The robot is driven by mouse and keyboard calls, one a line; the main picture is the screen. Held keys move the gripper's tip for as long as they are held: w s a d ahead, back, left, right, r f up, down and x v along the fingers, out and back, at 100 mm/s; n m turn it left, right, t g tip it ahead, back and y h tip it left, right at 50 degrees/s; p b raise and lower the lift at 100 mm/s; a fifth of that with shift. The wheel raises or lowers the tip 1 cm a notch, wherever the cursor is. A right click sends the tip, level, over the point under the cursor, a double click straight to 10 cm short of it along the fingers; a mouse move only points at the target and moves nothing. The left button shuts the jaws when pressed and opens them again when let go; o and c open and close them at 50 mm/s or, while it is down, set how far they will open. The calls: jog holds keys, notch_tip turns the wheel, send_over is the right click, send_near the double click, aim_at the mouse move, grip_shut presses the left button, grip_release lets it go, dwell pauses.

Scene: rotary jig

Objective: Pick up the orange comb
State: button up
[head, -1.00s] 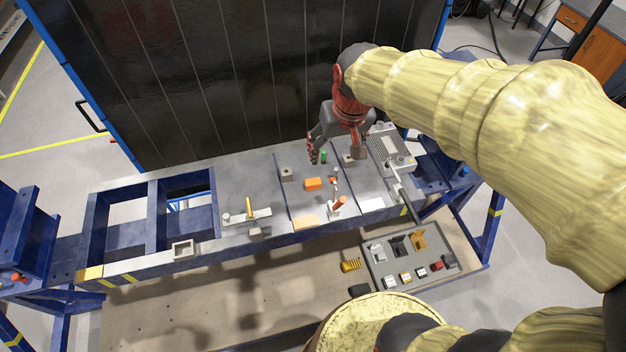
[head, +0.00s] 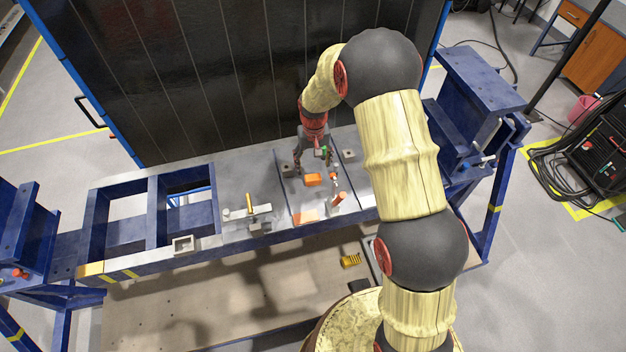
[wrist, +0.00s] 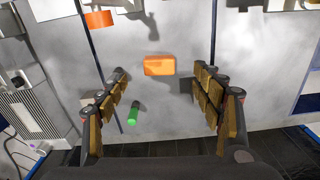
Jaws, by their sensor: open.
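A small orange block (head: 313,180) lies flat on the grey jig plate in the head view. It is the orange piece nearest my gripper; I cannot make out comb teeth on it. In the wrist view the orange block (wrist: 159,65) shows whole, between the lines of the two fingers and toward their tips. My gripper (wrist: 161,82) is open and empty, with its fingers wide apart on either side. In the head view my gripper (head: 314,160) hangs over the plate just behind the block.
A green cylinder (wrist: 133,114) stands near the left finger in the wrist view. A toggle clamp with an orange handle (head: 339,199) is right of the block. A yellow ridged piece (head: 350,261) lies on the lower board. Another clamp (head: 250,208) stands left.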

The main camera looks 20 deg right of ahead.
send_over(314, 179)
jog(key=f, duration=0.4)
jog(key=shift+s+a+f, duration=0.15)
jog(key=shift+a+f, duration=0.05)
jog(key=shift+f, duration=0.2)
jog(key=shift+w+d+f+p, duration=0.15)
jog(key=shift+f+p, duration=0.45)
jog(key=shift+f, duration=0.8)
jog(key=shift+w+f+p, duration=0.1)
jog(key=shift+f+p, duration=0.5)
jog(key=shift+f, duration=0.75)
jog(key=c, duration=0.3)
jog(key=c, duration=0.9)
